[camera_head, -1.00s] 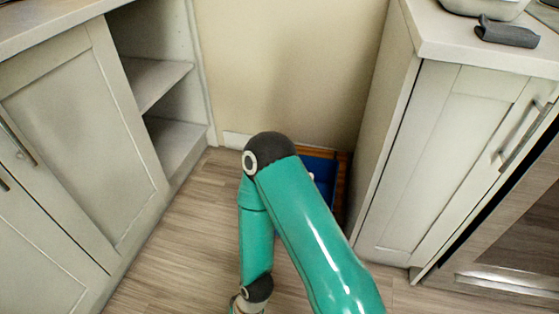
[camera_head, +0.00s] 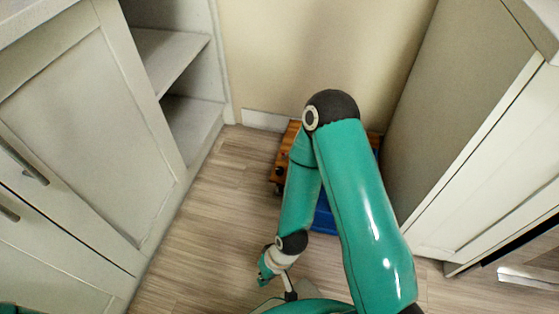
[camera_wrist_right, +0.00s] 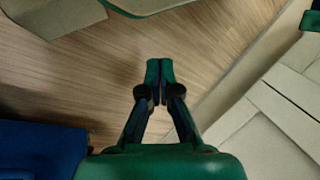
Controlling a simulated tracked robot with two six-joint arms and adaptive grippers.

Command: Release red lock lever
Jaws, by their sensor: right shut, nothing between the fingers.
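No red lock lever can be made out in either view. A blue box-like object (camera_head: 325,215) is near the wall on a wooden base (camera_head: 283,165) with a small dark caster. My teal right arm hides much of both. My right gripper (camera_wrist_right: 160,70) is shut and empty, its fingertips together above the wood floor. In the head view it is small, low and left of the blue object. A blue surface (camera_wrist_right: 40,150) fills the lower left of the wrist view. My left gripper is not in view.
A pale cabinet (camera_head: 90,130) with open shelves (camera_head: 170,60) stands at left. Another cabinet (camera_head: 455,110) stands at right, close beside the wooden base. A beige wall (camera_head: 310,50) closes the back. The wood floor (camera_head: 205,220) is clear between the left cabinet and my arm.

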